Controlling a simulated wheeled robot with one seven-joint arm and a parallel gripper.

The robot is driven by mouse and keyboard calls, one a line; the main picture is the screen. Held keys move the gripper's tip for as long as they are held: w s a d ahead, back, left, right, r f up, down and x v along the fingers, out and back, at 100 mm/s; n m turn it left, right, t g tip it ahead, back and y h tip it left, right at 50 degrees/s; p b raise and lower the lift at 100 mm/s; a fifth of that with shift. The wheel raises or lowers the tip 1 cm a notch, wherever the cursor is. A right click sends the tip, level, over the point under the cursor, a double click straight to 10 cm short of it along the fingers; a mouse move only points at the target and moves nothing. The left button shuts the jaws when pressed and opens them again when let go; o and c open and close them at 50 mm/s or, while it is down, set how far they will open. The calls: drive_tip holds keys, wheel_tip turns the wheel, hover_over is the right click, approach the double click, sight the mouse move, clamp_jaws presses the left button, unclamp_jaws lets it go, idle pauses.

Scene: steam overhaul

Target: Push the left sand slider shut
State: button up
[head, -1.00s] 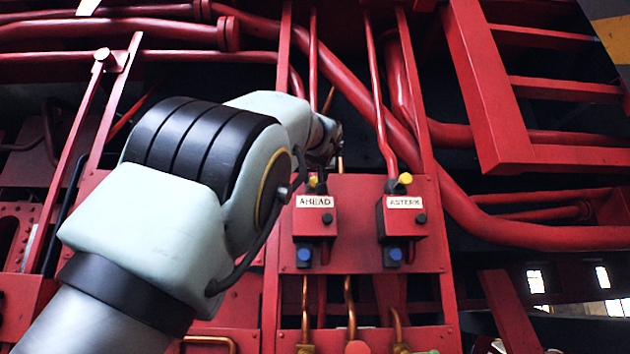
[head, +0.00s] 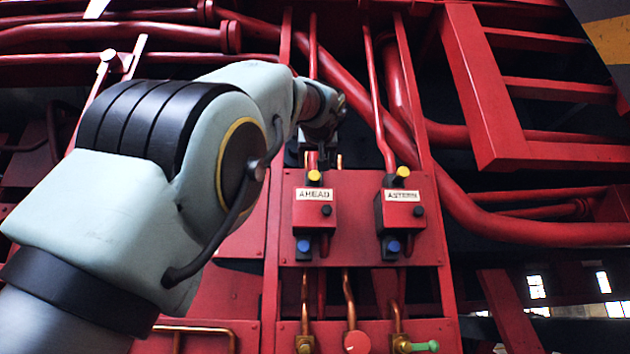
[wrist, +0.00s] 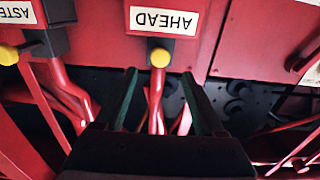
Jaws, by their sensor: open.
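The left sand slider is the red box marked AHEAD (head: 328,214). A yellow knob (head: 314,176) stands out above it and a blue knob (head: 303,245) below. My gripper (head: 322,157) is just above the yellow knob, pointing down; its fingers are hard to make out there. In the wrist view, which is upside down, my gripper (wrist: 159,74) is open with two dark green fingers. The yellow knob (wrist: 160,57) lies in line with the gap between the fingertips, near the AHEAD label (wrist: 163,21). I cannot tell if anything touches.
A similar ASTERN box (head: 403,212) with its own knobs is to the right on the same red panel (head: 357,235). Red pipes run down behind my gripper. Copper pipes and a green-handled valve (head: 425,346) are below. A red ladder-like frame (head: 485,90) is at upper right.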

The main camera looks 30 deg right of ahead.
drive_tip(key=b+v, duration=0.1)
drive_tip(key=v, duration=0.3)
drive_tip(key=shift+s+b, duration=0.1)
drive_tip(key=shift+b, duration=0.3)
drive_tip(key=shift+a, duration=0.1)
